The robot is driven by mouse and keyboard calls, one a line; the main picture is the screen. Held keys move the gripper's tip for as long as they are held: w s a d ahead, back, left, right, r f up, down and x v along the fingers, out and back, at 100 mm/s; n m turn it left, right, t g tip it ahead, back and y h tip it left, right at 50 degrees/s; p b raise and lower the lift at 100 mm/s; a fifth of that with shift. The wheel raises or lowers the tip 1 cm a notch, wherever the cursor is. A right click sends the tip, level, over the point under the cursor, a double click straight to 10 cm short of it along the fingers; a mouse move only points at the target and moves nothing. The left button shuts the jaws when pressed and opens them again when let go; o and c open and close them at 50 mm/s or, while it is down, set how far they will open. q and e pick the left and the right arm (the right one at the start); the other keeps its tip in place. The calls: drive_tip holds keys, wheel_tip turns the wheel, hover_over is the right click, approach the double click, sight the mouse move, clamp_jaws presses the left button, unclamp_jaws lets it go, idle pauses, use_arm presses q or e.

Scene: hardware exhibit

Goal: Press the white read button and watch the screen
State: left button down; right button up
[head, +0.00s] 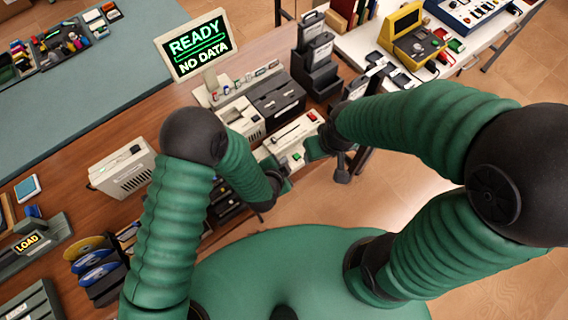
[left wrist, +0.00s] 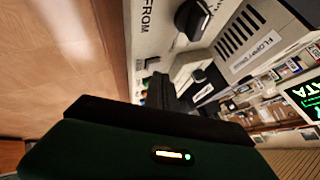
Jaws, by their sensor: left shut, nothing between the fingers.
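The screen (head: 195,46) stands at the back and shows "READY" and "NO DATA" in green; its edge also shows in the left wrist view (left wrist: 306,96). A pale device (head: 296,134) with a red button and a green button sits at the table's front edge. I cannot pick out the white read button. My left gripper (head: 284,186) is shut and empty, close in front of the device. My right gripper (head: 328,152) is beside the device, its fingers unclear.
A floppy drive (left wrist: 258,40) is beside the panel. Black holders (head: 316,70) stand behind the device. A beige box (head: 122,168) and a disc rack (head: 98,268) are to the left. A white table (head: 360,45) with a yellow device (head: 408,38) is at the back right. Floor shows at right.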

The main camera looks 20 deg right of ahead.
use_arm(q)
drive_tip(key=shift+f+b, duration=0.4)
idle(0.8)
